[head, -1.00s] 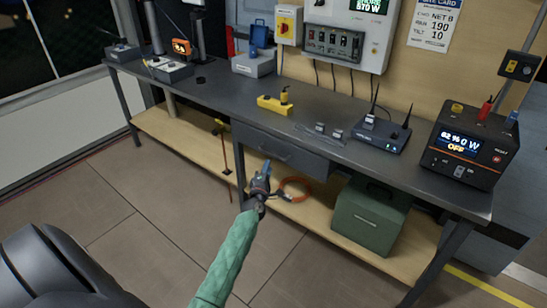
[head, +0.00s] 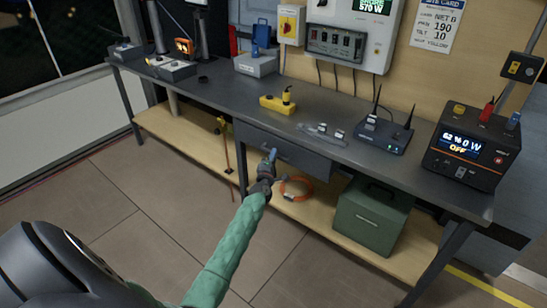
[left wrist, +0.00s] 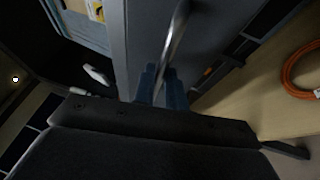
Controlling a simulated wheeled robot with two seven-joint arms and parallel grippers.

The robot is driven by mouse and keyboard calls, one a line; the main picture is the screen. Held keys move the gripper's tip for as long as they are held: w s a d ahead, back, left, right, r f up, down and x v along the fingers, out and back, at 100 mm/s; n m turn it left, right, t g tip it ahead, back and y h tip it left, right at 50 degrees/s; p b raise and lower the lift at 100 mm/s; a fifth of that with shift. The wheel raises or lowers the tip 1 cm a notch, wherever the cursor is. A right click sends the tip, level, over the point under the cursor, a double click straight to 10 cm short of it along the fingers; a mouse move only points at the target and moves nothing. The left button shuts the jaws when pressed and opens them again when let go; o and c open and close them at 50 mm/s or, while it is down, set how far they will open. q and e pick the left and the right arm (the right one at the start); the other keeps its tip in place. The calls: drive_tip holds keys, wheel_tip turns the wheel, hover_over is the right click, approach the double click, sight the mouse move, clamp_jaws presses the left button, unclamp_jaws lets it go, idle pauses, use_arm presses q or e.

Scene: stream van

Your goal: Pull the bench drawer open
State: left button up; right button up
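The bench drawer (head: 305,161) is a dark grey front under the worktop in the head view; it looks shut. Its metal bar handle (left wrist: 178,35) shows in the left wrist view and runs down between my two blue fingers. My left gripper (head: 270,155) is at the drawer front in the head view, covering part of the handle. In the left wrist view the fingers of my left gripper (left wrist: 161,88) are close together, one on each side of the bar, with hardly any gap. My right gripper is not in view.
The grey bench (head: 225,98) carries a yellow device (head: 277,105), a router (head: 382,137) and a power unit (head: 465,145). On the lower shelf are an orange cable (head: 297,188) and a green box (head: 370,218). The floor in front is clear.

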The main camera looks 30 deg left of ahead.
use_arm(q)
clamp_jaws()
